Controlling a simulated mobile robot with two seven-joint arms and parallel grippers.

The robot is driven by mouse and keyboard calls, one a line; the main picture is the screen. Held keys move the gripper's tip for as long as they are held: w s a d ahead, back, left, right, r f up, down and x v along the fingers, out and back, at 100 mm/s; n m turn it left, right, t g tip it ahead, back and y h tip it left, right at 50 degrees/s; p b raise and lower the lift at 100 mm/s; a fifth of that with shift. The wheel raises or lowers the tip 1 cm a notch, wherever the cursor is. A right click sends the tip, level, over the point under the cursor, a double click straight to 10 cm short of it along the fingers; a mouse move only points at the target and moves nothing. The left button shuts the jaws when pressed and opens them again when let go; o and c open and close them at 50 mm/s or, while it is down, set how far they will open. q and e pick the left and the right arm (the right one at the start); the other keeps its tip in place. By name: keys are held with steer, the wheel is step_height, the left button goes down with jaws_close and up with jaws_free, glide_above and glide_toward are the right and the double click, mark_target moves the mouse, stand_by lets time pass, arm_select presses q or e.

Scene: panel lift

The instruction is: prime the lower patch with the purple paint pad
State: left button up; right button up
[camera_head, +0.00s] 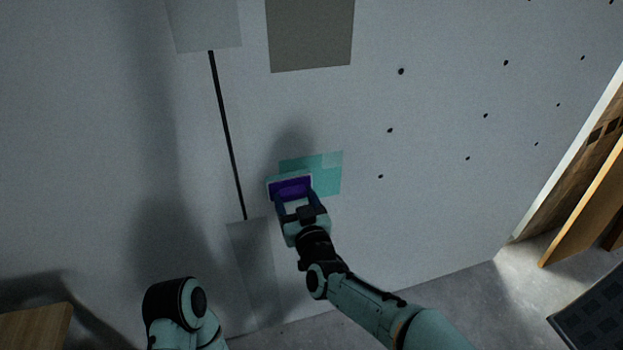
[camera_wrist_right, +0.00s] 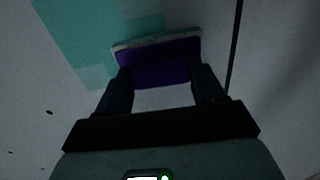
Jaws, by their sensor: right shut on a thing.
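The purple paint pad (camera_head: 290,187) is a flat block with a pale edge, also seen in the right wrist view (camera_wrist_right: 160,65). My right gripper (camera_head: 296,200) is shut on it, with a finger at each side. The pad is at the wall, over the left part of a teal patch (camera_head: 327,177); whether it touches the wall I cannot tell. The teal patch also shows in the wrist view (camera_wrist_right: 85,35), with paler squares within it. The pad and gripper hide its lower left part. My left gripper is out of view.
The grey wall (camera_head: 440,180) carries a dark vertical line (camera_head: 226,130), an olive-grey patch (camera_head: 310,35) higher up, pale panels (camera_head: 203,22) and several black dots. Wooden boards (camera_head: 590,205) stand at the right. A wooden surface (camera_head: 35,325) is at lower left.

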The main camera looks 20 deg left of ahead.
mark_target(293, 199)
steer(key=shift+v, duration=2.35)
steer(key=shift+s+a, duration=0.1)
steer(key=shift+s, duration=0.1)
